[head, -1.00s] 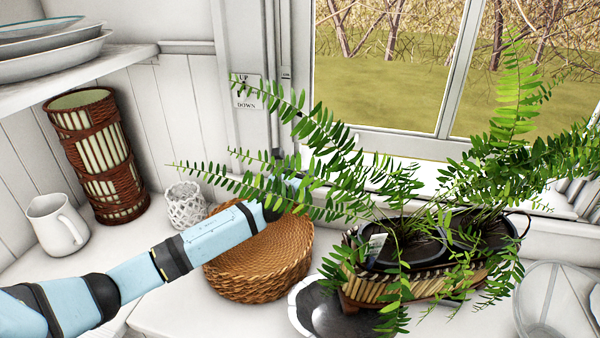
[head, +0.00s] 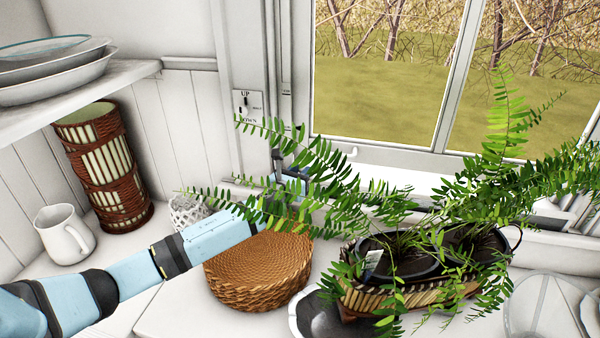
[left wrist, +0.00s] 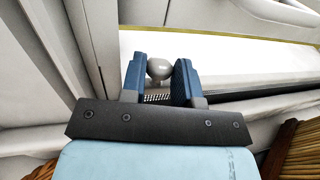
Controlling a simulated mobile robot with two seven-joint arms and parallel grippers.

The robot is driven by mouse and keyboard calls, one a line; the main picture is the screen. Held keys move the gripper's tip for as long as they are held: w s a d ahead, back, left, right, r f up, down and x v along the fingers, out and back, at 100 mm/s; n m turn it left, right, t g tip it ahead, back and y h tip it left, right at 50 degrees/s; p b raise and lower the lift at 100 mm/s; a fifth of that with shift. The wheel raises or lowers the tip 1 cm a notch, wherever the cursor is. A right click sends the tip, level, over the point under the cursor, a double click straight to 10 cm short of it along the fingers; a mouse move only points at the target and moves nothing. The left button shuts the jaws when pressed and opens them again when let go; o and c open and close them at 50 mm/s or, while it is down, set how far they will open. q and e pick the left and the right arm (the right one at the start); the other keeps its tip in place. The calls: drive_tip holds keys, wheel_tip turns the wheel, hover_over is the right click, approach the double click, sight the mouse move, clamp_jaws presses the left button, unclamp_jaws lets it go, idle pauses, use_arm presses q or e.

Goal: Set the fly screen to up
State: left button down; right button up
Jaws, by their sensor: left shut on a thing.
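My left gripper (head: 287,172) is at the lower left corner of the window, partly behind fern fronds in the head view. In the left wrist view its two blue fingers (left wrist: 160,82) are shut on a round grey knob (left wrist: 160,68), which sits between the fingertips. A narrow strip of dark mesh (left wrist: 158,98), perhaps part of the fly screen, shows just below the knob. A small white plate marked UP and DOWN (head: 246,106) is on the wall left of the window, with a dark lever on it. My right gripper is not in view.
A potted fern (head: 400,250) spreads fronds across the sill and over my left gripper. A woven basket (head: 258,272) lies below my left forearm. A white mug (head: 64,236), a wicker cylinder (head: 104,170) and a shelf with plates (head: 55,75) are at left.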

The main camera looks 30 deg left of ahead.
use_arm(q)
wheel_tip(320, 180, up, 6)
drive_tip(key=p, duration=0.4)
drive_tip(key=shift+r+p, duration=0.3)
drive_tip(key=shift+p, duration=0.1)
drive_tip(key=shift+f, duration=0.1)
drive_tip(key=c, duration=0.8)
unclamp_jaws()
drive_tip(key=shift+f, duration=0.1)
drive_tip(key=shift+c, duration=0.2)
